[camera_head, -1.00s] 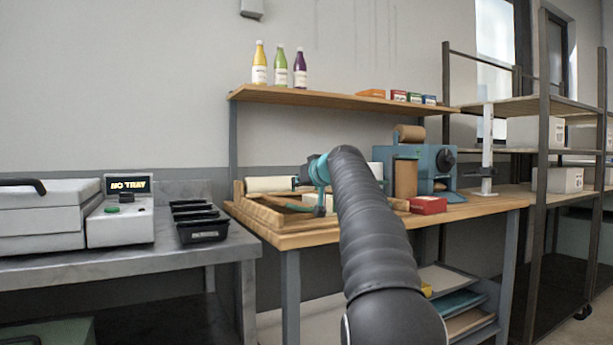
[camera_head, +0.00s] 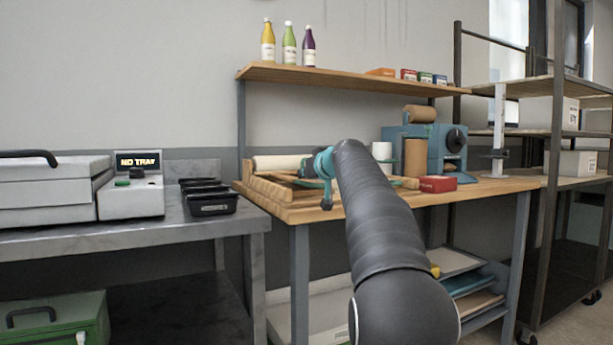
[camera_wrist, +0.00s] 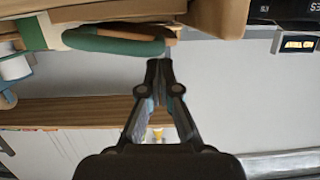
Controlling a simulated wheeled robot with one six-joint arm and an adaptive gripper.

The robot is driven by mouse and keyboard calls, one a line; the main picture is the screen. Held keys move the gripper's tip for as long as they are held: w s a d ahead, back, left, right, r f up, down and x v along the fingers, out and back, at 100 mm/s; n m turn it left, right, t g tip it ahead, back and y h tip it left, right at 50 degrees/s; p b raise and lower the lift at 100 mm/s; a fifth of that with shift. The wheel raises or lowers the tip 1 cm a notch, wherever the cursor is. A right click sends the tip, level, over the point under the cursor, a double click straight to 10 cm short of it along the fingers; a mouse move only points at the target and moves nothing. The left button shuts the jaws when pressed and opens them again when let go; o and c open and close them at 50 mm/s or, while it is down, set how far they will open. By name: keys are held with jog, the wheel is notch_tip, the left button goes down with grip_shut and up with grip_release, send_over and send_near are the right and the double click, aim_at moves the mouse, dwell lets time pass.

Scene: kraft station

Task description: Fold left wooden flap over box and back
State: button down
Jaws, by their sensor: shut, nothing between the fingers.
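A wooden fixture with slatted wooden pieces (camera_head: 268,190) lies at the left end of the wooden bench. I cannot tell which piece is the left flap, and no box can be made out; my arm covers part of this area. My gripper (camera_head: 326,203) is in front of the fixture's right part, by the bench's front edge. In the wrist view, my gripper (camera_wrist: 159,64) is shut and empty. Its tips are just below a brown wooden piece (camera_wrist: 200,14) and a dark green rounded bar (camera_wrist: 112,42); contact is unclear.
A white roll (camera_head: 277,163) lies behind the fixture. A red box (camera_head: 437,184) and a blue machine (camera_head: 437,148) stand to the right. Black trays (camera_head: 211,204) sit on the metal table at left. A shelf with bottles (camera_head: 289,43) hangs above.

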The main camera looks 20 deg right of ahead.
jog(key=shift+a+f+n+h+b, duration=0.2)
jog(key=shift+f+n+b, duration=0.1)
jog(key=shift+f+b, duration=0.3)
jog(key=shift+a+f+n+h+b, duration=0.1)
jog(key=shift+a+f+n+b, duration=0.15)
jog(key=shift+f+b, duration=0.3)
jog(key=shift+f+n+b, duration=0.35)
jog(key=shift+n+b, duration=0.2)
jog(key=shift+b, duration=0.1)
jog(key=shift+r, duration=0.15)
jog(key=r+p, duration=0.2)
jog(key=a+r+p, duration=0.1)
jog(key=r+p, duration=0.1)
jog(key=shift+r, duration=0.3)
jog(key=b+v, duration=0.2)
jog(key=v, duration=0.8)
jog(key=shift+f, duration=0.4)
